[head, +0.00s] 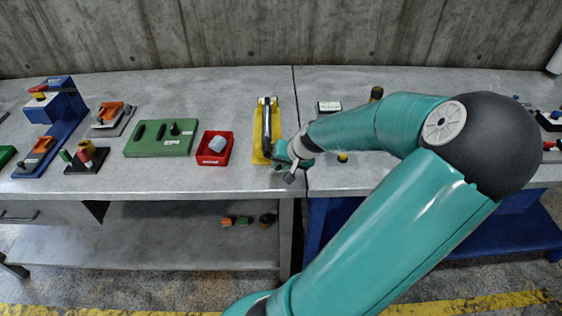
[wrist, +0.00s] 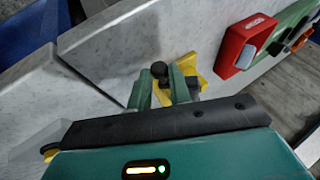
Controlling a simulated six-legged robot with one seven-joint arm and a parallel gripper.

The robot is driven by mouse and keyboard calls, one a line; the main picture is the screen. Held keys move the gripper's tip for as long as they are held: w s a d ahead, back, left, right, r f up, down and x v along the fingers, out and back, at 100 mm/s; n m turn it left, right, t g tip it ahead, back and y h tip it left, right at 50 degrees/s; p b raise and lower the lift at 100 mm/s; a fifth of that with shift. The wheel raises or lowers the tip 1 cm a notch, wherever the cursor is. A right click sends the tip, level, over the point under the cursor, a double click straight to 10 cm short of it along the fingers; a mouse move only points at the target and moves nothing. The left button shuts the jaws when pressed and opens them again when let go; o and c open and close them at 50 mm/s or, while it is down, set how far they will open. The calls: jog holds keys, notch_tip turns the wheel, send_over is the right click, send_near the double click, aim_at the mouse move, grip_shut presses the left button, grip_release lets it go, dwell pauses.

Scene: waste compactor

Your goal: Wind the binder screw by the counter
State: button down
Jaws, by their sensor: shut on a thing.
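The arm and fingers hide the screw. A small dark box with a white label (head: 329,107), possibly the counter, stands to the right on the other bench; its reading is too small to read.
Left of the binder stand a red tray (head: 226,153) with a grey piece, a green board (head: 140,147) with black parts, and blue fixtures (head: 62,115). A dark cylinder (head: 376,93) is behind my arm. A seam divides the two benches beside the binder.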

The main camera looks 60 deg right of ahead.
notch_tip(320, 180, down, 2)
jog(key=t+y, duration=0.1)
jog(key=t, duration=0.1)
jog(key=m+t, duration=0.1)
jog(key=t, duration=0.1)
jog(key=shift+w+y, duration=0.15)
jog(key=shift+y, duration=0.25)
jog(key=shift+t, duration=0.3)
jog(key=c, duration=1.3)
grip_release()
jog(key=shift+f, duration=0.1)
